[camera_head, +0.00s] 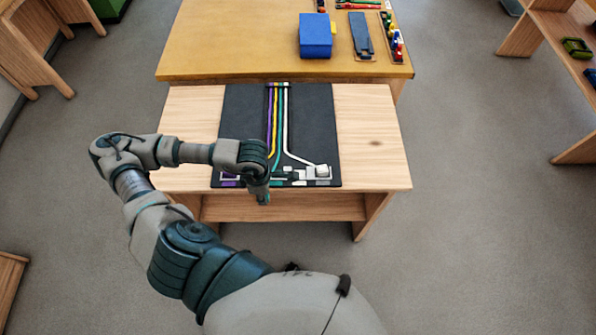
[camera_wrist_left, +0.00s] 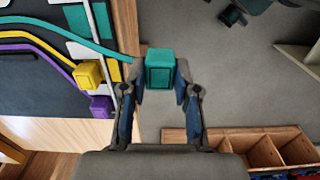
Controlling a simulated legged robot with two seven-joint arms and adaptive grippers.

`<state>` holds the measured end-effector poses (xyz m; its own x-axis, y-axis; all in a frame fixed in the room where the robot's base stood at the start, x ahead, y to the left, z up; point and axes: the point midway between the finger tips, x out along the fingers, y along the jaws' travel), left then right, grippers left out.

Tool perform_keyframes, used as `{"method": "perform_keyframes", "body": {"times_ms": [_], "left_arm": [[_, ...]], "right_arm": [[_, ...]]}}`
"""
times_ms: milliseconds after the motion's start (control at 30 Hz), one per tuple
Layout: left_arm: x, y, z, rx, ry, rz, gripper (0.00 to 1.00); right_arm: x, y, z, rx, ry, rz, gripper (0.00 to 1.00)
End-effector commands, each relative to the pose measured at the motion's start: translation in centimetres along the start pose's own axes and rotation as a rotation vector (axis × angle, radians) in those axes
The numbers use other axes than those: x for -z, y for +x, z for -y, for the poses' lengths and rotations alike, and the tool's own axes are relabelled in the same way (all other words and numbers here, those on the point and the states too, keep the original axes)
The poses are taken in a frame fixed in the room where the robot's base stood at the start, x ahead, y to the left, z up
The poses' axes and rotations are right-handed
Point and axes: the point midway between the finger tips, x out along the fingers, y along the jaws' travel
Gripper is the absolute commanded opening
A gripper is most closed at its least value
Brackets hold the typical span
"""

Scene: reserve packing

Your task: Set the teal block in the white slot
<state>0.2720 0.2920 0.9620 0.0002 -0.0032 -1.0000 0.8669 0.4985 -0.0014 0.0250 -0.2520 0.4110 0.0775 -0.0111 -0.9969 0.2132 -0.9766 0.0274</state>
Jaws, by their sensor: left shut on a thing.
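My left gripper (camera_head: 263,198) is shut on the teal block (camera_wrist_left: 160,70), which sits between its two fingertips in the left wrist view. In the head view the gripper hangs at the front edge of the dark mat (camera_head: 312,120), and the block barely shows. In the left wrist view the block appears over floor beyond the mat's edge. A white line on the mat runs down to a white piece (camera_head: 322,170) at the front right; I cannot tell the slot's outline there. My right gripper is not in view.
A yellow block (camera_wrist_left: 88,73) and a purple block (camera_wrist_left: 101,106) stand on the mat close to the left finger. The mat lies on a wooden table (camera_head: 375,140). A yellow-topped table (camera_head: 230,40) behind bears a blue box (camera_head: 315,36). Shelving (camera_head: 560,40) stands right.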

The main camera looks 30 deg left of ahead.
Motion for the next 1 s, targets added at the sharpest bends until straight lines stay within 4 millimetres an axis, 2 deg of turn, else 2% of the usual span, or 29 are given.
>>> {"method": "perform_keyframes", "body": {"times_ms": [133,267,400,600,800,1000], "left_arm": [[-1.5,-0.1,-1.4,0.0,-0.033,0.004,0.0],[-4.2,0.0,-4.1,-0.002,-0.031,0.002,0.0],[-6.9,0.5,-7.3,-0.002,-0.031,0.0,0.0],[-9.4,1.1,-10.8,0.0,-0.03,0.001,0.0],[-10.1,1.7,-11.9,0.0,-0.028,-0.001,0.0],[-10.1,4.3,-11.8,0.003,-0.029,-0.002,0.0]], "right_arm": [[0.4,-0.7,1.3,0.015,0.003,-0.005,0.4],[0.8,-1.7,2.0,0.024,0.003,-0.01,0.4],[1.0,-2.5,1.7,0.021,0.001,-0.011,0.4],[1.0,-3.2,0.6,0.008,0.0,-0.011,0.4],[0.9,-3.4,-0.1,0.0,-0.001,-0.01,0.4],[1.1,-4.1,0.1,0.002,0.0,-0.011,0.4]]}}
